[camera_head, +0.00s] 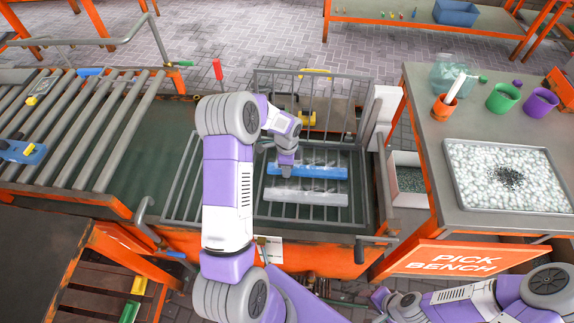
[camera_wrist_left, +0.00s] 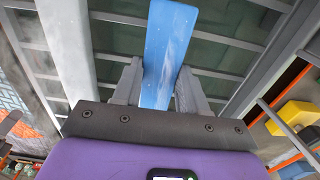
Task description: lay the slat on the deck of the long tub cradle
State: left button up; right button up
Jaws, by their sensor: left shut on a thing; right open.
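A blue slat (camera_head: 318,172) lies lengthwise left to right over the grey barred cradle (camera_head: 268,215) in the orange tub. My left gripper (camera_head: 286,167) comes down on the slat's left part. In the left wrist view the blue slat (camera_wrist_left: 170,45) runs between the fingers of the left gripper (camera_wrist_left: 158,95), which is shut on it. Whether the slat touches the bars is hard to tell. A pale grey slat (camera_head: 306,197) lies parallel in front of it, and also shows in the left wrist view (camera_wrist_left: 68,45). My right gripper (camera_head: 381,297) is open, low at the bottom right.
An upright grey grille (camera_head: 335,100) stands behind the cradle. A roller conveyor (camera_head: 85,125) is on the left. The pick bench (camera_head: 425,125) on the right holds a tray of white pellets (camera_head: 455,205), a green cup (camera_head: 503,97) and a purple cup (camera_head: 540,104).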

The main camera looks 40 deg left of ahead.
pick_arm(q)
jog(key=shift+f, duration=0.4)
jog(key=o, duration=1.3)
notch_tip(320, 180, up, 8)
jog(key=shift+f+p, duration=0.15)
jog(key=shift+p, duration=0.85)
